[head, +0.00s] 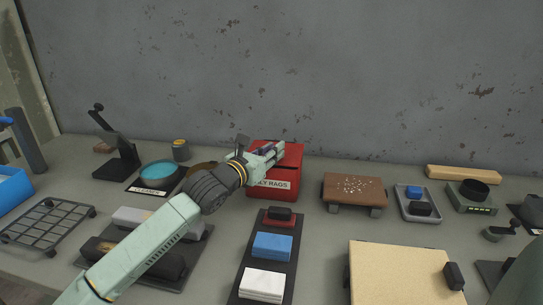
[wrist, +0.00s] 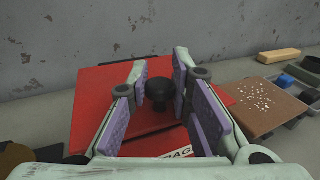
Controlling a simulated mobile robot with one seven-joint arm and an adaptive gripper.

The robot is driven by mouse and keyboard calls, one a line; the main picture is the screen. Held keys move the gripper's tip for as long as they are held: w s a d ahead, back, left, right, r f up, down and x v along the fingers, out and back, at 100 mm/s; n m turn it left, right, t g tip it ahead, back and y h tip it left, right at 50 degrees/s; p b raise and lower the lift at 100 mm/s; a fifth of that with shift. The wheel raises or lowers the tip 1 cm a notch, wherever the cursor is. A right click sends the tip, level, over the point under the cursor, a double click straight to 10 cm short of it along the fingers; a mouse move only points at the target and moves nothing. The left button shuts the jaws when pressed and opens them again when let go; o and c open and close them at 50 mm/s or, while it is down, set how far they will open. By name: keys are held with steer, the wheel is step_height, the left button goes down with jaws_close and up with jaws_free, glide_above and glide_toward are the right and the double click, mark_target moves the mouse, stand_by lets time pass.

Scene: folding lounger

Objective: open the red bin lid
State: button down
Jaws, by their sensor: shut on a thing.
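The red bin (head: 262,194) stands near the back wall, with a partly covered label ending in "RAGS" on its front. Its red lid (wrist: 95,92) fills the middle of the wrist view and carries a black knob (wrist: 158,92). My gripper (head: 271,150) reaches over the bin from the front left. In the wrist view its purple-padded fingers (wrist: 159,84) stand on both sides of the knob and are shut on it. My fingers hide part of the lid, and I cannot tell whether it is raised at all.
A brown stand (head: 352,187) with white bits is to the right of the bin. A dark tray (head: 252,268) with blue, white and red blocks lies in front. A teal dish (head: 158,174) is to the left. The grey wall (head: 330,70) is close behind.

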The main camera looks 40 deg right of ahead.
steer(key=shift+w+d+r+y+b, duration=0.15)
steer(key=shift+d+r+y+b, duration=0.1)
steer(key=shift+r+y+b, duration=0.35)
steer(key=r+b, duration=0.1)
steer(key=w+d+r+b, duration=0.1)
steer(key=r, duration=0.1)
steer(key=shift+w+d+b, duration=0.1)
steer(key=shift+d+b, duration=0.05)
steer(key=shift+b, duration=0.2)
steer(key=shift+w+d+r+b, duration=0.35)
steer(key=shift+w+d+r, duration=0.05)
steer(key=shift+r, duration=0.25)
steer(key=shift+w+d+r+b, duration=0.35)
steer(key=shift+w+d+r, duration=0.05)
steer(key=shift+r, duration=0.25)
steer(key=c, duration=1.6)
jaws_free()
steer(key=shift+w+f, duration=0.1)
steer(key=shift+f, duration=0.05)
steer(key=shift+o, duration=0.7)
steer(key=shift+d, duration=0.1)
